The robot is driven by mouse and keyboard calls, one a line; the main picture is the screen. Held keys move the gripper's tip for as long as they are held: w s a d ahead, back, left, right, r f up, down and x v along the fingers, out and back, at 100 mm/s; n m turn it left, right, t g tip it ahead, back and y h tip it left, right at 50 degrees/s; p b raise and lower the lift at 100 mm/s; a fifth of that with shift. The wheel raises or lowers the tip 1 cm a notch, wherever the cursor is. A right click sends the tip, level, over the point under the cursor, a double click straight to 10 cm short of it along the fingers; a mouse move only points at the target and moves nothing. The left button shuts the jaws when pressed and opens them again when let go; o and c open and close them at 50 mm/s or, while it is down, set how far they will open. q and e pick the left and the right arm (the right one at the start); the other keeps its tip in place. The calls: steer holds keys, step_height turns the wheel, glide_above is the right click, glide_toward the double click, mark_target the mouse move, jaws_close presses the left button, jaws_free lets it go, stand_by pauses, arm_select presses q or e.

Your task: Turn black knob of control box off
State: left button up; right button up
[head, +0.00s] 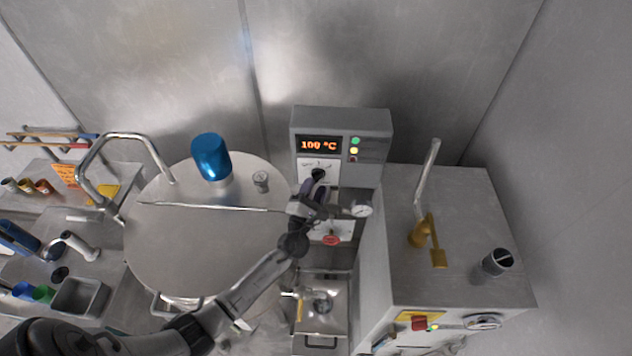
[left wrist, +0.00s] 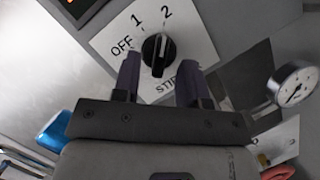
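The grey control box (head: 370,122) stands at the back middle with a lit display (head: 318,145) reading 100 °C. Its black knob (head: 318,174) sits on a white plate below the display. My left gripper (head: 316,188) is in front of the knob. In the left wrist view its two fingers (left wrist: 158,80) are apart, one on each side below the knob, with nothing visibly held. My right gripper is not in view.
A pressure gauge (head: 361,209) is right of my left gripper, and a red knob (head: 332,240) is below it. A large round metal lid (head: 205,250) with a blue canister (head: 211,157) is at left. A grey cabinet (head: 450,195) with a brass valve (head: 419,233) stands at right.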

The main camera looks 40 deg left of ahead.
arm_select(q)
steer(key=shift+x, duration=0.8)
steer(key=shift+c, duration=0.2)
jaws_close()
